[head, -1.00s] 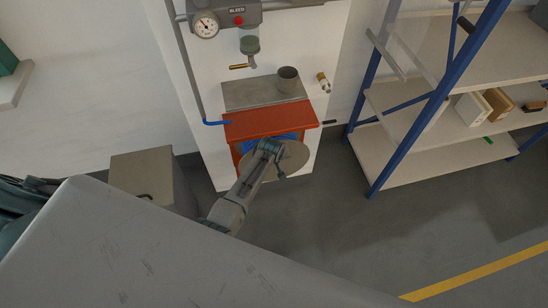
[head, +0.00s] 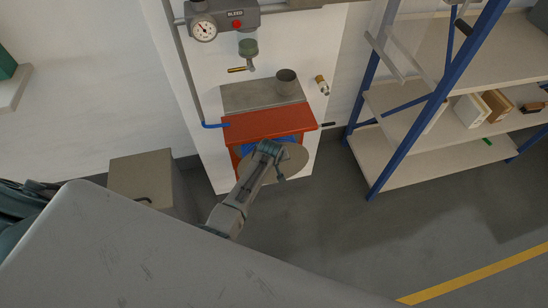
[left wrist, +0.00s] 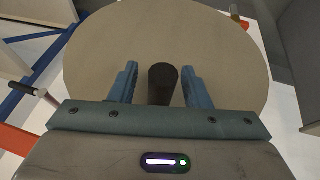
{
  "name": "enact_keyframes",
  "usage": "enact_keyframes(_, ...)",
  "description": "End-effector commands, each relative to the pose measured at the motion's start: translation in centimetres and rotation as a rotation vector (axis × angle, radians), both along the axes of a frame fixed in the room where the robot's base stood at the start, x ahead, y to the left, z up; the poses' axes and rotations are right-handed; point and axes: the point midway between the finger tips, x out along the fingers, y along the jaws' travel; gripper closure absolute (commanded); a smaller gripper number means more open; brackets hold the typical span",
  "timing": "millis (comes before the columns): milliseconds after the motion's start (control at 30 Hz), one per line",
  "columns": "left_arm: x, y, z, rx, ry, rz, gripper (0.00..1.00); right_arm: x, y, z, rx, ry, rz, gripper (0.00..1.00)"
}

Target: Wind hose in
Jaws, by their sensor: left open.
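The hose reel shows as a round beige disc (head: 294,160) below the red-topped cabinet (head: 270,124). Some blue, possibly hose, shows under the red top, and a short blue hose end (head: 213,125) sticks out at its left side. In the left wrist view the disc (left wrist: 225,50) fills the upper middle, with a dark round crank handle (left wrist: 163,84) standing out from it. My left gripper (head: 268,150) is at the disc. Its fingers (left wrist: 160,70) are open, one on each side of the handle, with gaps visible. My right gripper is not in view.
A blue-framed shelf rack (head: 420,125) with boxes stands at the right. A grey-brown box (head: 150,180) stands on the floor at the left. A gauge (head: 204,28) and a red button (head: 237,24) are on the wall above. The floor at the lower right is clear.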

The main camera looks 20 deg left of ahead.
Motion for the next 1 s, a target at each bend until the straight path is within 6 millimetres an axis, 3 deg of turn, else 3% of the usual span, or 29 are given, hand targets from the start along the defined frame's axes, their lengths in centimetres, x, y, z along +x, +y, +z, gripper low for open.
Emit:
enact_keyframes(600,-3.8,-0.7,8.1,-0.001,-0.001,-0.001,0.57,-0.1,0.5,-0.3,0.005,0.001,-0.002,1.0)
enact_keyframes(1000,-4.1,-0.7,8.9,-0.001,0.0,-0.001,0.57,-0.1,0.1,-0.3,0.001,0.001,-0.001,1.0)
